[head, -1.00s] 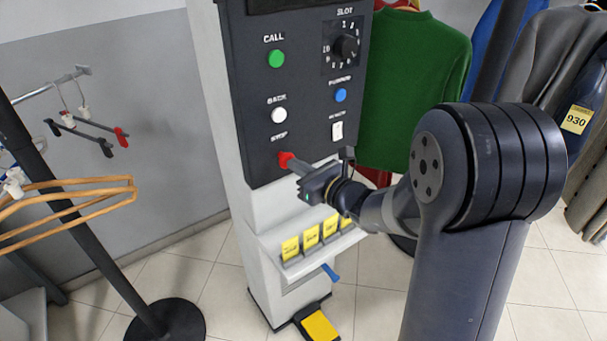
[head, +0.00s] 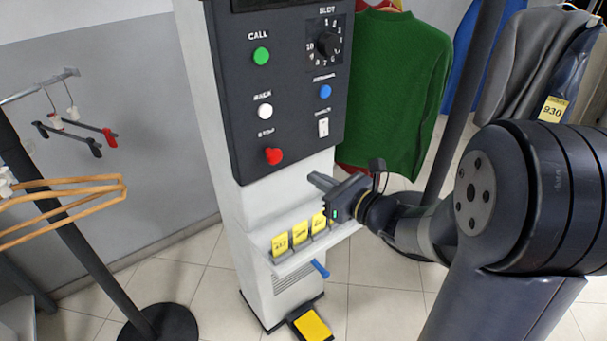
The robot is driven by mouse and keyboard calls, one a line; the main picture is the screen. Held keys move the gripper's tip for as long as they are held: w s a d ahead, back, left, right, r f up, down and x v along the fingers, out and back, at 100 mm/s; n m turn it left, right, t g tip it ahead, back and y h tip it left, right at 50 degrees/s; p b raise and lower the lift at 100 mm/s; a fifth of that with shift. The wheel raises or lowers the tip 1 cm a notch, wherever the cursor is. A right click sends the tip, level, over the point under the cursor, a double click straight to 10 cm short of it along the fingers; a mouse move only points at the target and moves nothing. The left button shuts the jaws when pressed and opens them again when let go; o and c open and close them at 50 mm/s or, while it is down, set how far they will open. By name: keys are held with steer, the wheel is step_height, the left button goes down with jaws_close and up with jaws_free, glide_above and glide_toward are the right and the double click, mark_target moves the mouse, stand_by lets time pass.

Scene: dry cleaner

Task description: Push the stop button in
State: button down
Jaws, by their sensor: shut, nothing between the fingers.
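The red stop button (head: 273,156) is at the lower left of the dark control panel (head: 239,137), under the label STOP. It is fully in view; how deep it sits cannot be told. My gripper (head: 315,180) is shut and empty. It is to the right of the button and a little lower in the picture, apart from it, in front of the white column below the panel.
The panel also has a green call button (head: 261,56), a white button (head: 265,111), a blue button (head: 325,91), a dial (head: 327,44) and a white switch (head: 323,127). Yellow tags (head: 300,232) stand on a ledge below. A wooden hanger (head: 75,200) is at left.

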steer(key=v, duration=0.3)
steer(key=shift+s, duration=0.1)
stand_by(0.3)
